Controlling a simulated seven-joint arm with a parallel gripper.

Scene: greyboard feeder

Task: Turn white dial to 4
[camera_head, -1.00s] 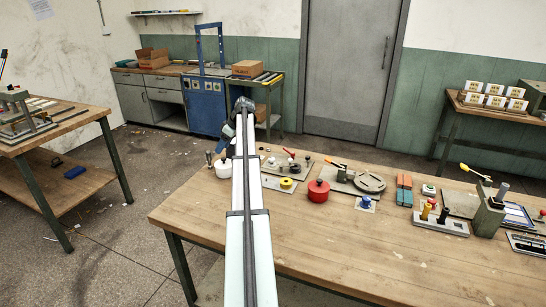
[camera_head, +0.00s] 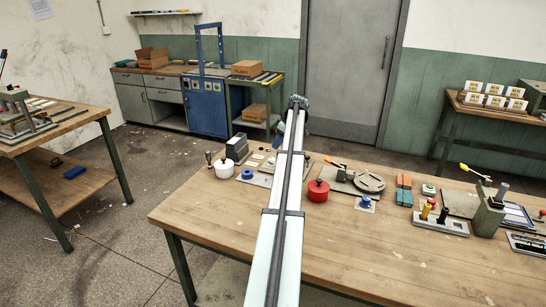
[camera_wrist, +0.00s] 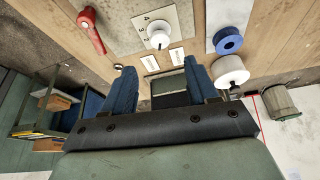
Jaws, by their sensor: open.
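The white dial (camera_wrist: 159,40) sits on a pale plate (camera_wrist: 183,18) with printed digits in the wrist view. A 4 shows near the plate's upper left, but I cannot tell where the dial points. My gripper (camera_wrist: 160,66) is open and empty, its two blue fingers apart, with the dial beyond the gap between the fingertips and not touched.
Beside the dial are a blue knob (camera_wrist: 228,40), a white round pot (camera_wrist: 231,71) and a red handle (camera_wrist: 90,30). A dark box (camera_head: 236,147) stands at the bench's back edge. The bench front is clear.

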